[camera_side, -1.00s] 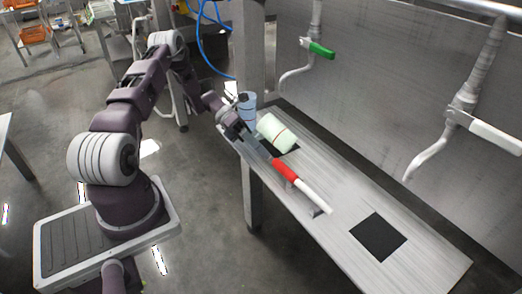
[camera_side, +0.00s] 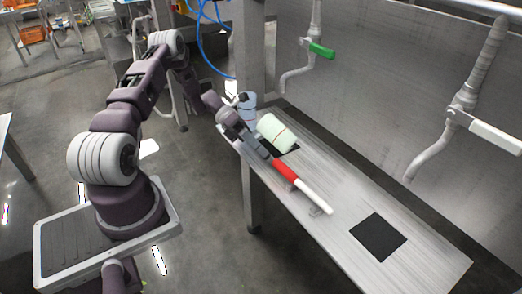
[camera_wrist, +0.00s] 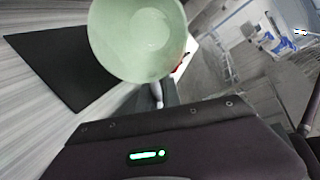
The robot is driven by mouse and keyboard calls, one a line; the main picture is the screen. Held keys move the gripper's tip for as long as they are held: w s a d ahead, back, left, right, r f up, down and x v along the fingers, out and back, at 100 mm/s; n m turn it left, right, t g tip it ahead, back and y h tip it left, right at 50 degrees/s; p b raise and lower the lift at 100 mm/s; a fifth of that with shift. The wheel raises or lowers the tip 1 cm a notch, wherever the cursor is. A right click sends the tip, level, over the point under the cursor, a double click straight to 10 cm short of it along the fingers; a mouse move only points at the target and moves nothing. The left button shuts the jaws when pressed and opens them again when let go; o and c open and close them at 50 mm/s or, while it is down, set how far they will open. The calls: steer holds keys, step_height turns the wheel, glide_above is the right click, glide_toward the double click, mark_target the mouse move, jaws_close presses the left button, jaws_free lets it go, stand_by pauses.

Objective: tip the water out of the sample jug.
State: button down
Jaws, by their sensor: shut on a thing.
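In the wrist view a round end of the jug (camera_wrist: 138,38) fills the top middle, pale and smooth. I cannot make out water in it or a stream from it.
A blue cylinder (camera_side: 248,101) stands behind my gripper. Pipes with green (camera_side: 321,50) and white (camera_side: 496,137) levers hang above.

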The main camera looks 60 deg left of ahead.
steer(key=shift+y, duration=0.4)
step_height(320, 180, up, 6)
steer(key=shift+f, duration=0.1)
steer(key=shift+a+g+y, duration=0.2)
steer(key=shift+g+y, duration=0.1)
steer(key=shift+y, duration=0.4)
steer(key=shift+s+a+m+y, duration=0.15)
steer(key=shift+a+m+y, duration=0.15)
steer(key=shift+a+y, duration=0.25)
steer(key=shift+y, duration=0.45)
step_height(320, 180, down, 5)
steer(key=shift+r, duration=0.15)
steer(key=shift+g+y, duration=0.3)
steer(key=y, duration=0.2)
steer(key=r+g+y, duration=0.1)
steer(key=y, duration=0.1)
steer(key=shift+a+r, duration=0.1)
steer(key=shift+a, duration=0.1)
steer(key=y, duration=0.1)
steer(key=r+y, duration=0.1)
steer(key=y, duration=0.1)
steer(key=a+g+y, duration=0.1)
steer(key=y, duration=0.1)
steer(key=shift+s+r, duration=0.15)
steer(key=shift+r, duration=0.05)
steer(key=shift+d, duration=0.1)
